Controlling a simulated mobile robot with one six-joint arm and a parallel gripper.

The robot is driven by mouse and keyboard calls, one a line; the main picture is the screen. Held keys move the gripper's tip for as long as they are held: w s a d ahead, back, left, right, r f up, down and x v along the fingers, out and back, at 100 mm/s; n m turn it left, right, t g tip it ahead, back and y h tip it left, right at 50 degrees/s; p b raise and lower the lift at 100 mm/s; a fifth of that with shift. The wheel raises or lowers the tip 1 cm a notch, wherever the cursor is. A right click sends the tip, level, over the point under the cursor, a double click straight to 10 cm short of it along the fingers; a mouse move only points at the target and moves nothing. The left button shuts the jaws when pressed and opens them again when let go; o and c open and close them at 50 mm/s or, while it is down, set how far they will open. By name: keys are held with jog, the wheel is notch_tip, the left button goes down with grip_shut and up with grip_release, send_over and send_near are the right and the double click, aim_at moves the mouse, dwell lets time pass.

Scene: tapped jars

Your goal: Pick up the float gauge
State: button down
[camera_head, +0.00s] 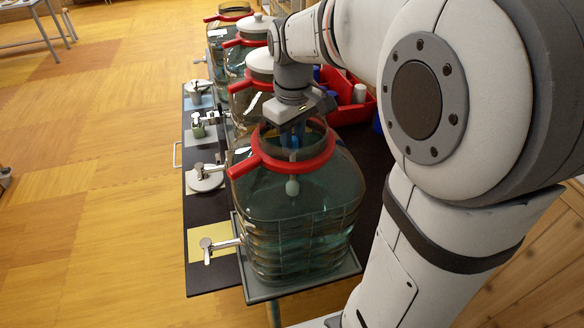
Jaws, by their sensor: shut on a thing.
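The float gauge shows as a pale float (292,187) on a thin stem, below a blue upper part, inside the nearest glass jar (300,225). My gripper (291,124) points down at the open mouth of this jar, inside its red collar. It is shut on the gauge's upper part. The fingers partly hide the grip. The gauge hangs roughly upright, with its float above or near the bluish liquid; I cannot tell whether it touches.
More red-collared jars, two with white lids (258,62), stand in a row behind. Metal taps (208,247) stick out to the left over the dark table (215,275). A red bin (362,108) stands behind right, near my arm.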

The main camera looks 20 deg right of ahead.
notch_tip(320, 180, up, 30)
jog(key=p, duration=1.1)
jog(key=shift+f, duration=0.25)
dwell(0.6)
